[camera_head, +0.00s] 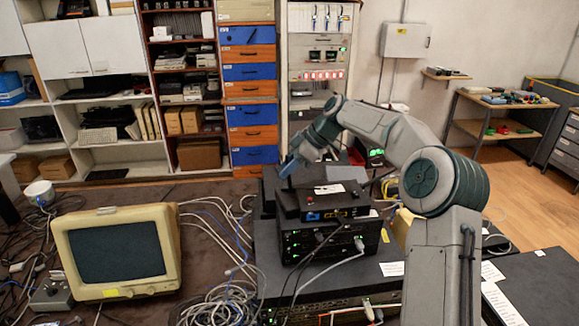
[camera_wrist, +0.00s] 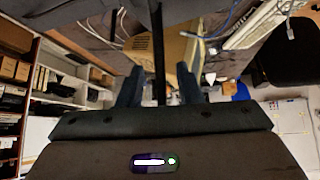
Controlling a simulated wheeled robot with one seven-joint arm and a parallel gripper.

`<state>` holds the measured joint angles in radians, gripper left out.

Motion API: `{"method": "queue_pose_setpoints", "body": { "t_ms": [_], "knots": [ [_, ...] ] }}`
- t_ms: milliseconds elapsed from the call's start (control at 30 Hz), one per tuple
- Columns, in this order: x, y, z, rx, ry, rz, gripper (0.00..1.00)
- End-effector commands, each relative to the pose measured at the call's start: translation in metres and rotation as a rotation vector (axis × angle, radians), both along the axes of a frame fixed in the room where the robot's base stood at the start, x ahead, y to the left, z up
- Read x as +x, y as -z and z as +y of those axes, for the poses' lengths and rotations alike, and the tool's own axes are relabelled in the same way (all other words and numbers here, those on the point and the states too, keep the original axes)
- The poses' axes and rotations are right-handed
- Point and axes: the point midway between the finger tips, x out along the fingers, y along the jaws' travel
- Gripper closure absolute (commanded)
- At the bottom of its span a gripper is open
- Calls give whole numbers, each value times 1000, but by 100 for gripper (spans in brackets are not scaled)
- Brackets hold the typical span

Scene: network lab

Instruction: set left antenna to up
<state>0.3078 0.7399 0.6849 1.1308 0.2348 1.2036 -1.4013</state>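A black router (camera_head: 335,204) with a blue port and yellow ports on its front sits on top of a stack of dark network devices. My gripper (camera_head: 287,172) reaches down from above at the router's left side. In the wrist view, my gripper (camera_wrist: 159,92) has its two fingers apart, with a thin dark rod (camera_wrist: 158,48), apparently the left antenna, between them. Gaps show on both sides of the rod. In the head view the antenna is mostly hidden by the gripper, and its tilt is hard to tell. The right antenna is not clear.
Below the router is a stacked switch (camera_head: 318,238) with cables plugged in. A beige monitor (camera_head: 118,250) stands at the left, with loose white cables (camera_head: 222,245) between. Shelves and a blue-and-orange drawer cabinet (camera_head: 249,93) stand behind.

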Motion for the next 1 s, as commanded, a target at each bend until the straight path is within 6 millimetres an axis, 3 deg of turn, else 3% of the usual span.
{"method": "queue_pose_setpoints", "body": {
  "t_ms": [267, 700, 1000],
  "knots": [
    [0, -6, -6, 0, 2, -2, 68],
    [-4, -78, -64, 1, 3, -3, 68],
    [-6, -104, -86, 0, 0, 0, 68]
  ]
}}
